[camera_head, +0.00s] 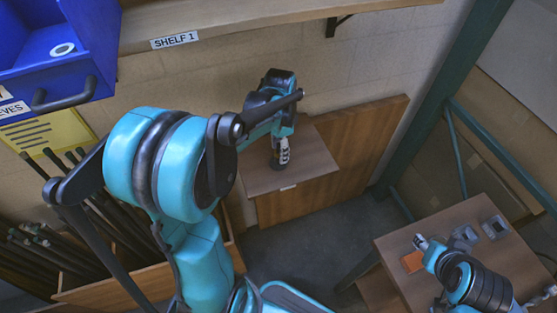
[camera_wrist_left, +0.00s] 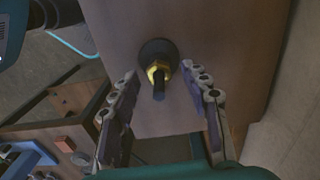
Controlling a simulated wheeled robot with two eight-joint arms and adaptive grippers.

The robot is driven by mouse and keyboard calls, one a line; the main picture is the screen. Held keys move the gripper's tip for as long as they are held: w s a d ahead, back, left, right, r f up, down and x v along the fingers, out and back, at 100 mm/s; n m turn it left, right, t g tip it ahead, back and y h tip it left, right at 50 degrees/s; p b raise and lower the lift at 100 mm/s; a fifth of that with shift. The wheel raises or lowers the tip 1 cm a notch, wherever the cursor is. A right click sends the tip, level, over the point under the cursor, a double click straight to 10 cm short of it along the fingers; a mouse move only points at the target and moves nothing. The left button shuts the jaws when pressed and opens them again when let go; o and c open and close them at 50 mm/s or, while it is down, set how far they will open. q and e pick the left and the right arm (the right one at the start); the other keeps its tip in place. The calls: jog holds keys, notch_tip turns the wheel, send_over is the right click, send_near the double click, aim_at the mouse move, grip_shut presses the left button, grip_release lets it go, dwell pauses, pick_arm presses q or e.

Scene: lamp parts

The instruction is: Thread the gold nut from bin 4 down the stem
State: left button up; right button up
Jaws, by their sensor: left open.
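In the left wrist view, the gold nut (camera_wrist_left: 158,70) sits around the dark stem (camera_wrist_left: 159,91), close to the round black base (camera_wrist_left: 157,49). The base stands on a brown wooden top. My left gripper (camera_wrist_left: 169,92) is open, one finger on each side of the stem, with visible gaps. In the head view, my left gripper (camera_head: 282,150) points down over the small wooden table (camera_head: 312,168); nut and stem cannot be made out there. My right arm is at the lower right; its gripper (camera_head: 422,243) shows only in part, so its state is unclear.
A blue bin (camera_head: 92,35) with a pale ring (camera_head: 62,49) is at the upper left, beside the shelf (camera_head: 250,20). A crate of dark rods (camera_head: 35,250) stands at the left. Another table (camera_head: 400,240) at the right holds an orange square (camera_head: 412,262) and grey pieces.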

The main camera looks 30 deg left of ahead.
pick_arm(q)
notch_tip(320, 180, up, 12)
jog(key=shift+f, duration=0.1)
jog(key=s+d+f+n+t+b, duration=0.4)
jog(key=s+d+f+n+t, duration=0.3)
jog(key=s+d+f, duration=0.3)
jog(key=shift+s+d+n, duration=0.2)
jog(key=shift+s+n, duration=0.2)
jog(key=shift+s, duration=0.25)
dwell(0.4)
